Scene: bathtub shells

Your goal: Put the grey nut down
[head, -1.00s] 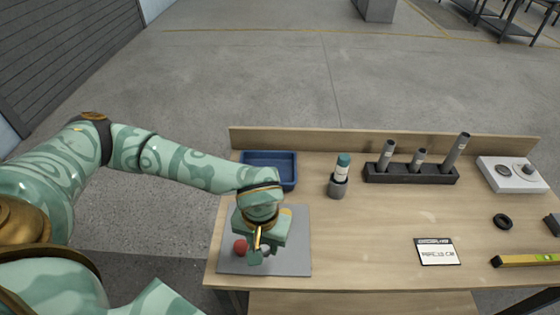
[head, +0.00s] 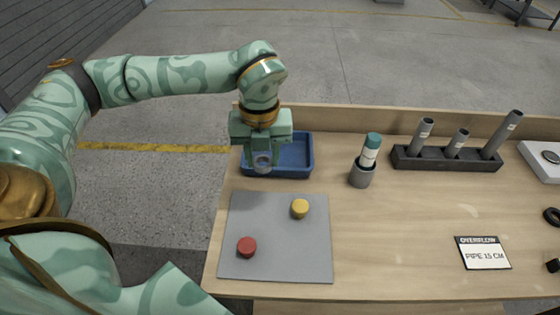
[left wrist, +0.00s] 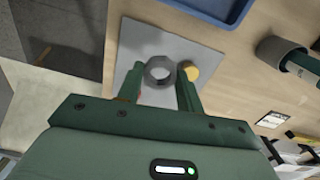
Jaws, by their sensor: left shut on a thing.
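My left gripper (head: 262,153) is shut on the grey nut (head: 262,163), and in the head view it hangs in front of the near part of the blue tray (head: 305,168). My right gripper is not in view.
The grey mat (head: 280,235) carries a red piece (head: 247,246) and a yellow piece (head: 300,208). Right of the tray stand a grey cup (head: 361,177) with a teal-capped bottle (head: 370,150) and a dark rack (head: 445,160) of pipes. A sign card (head: 483,253) lies at right.

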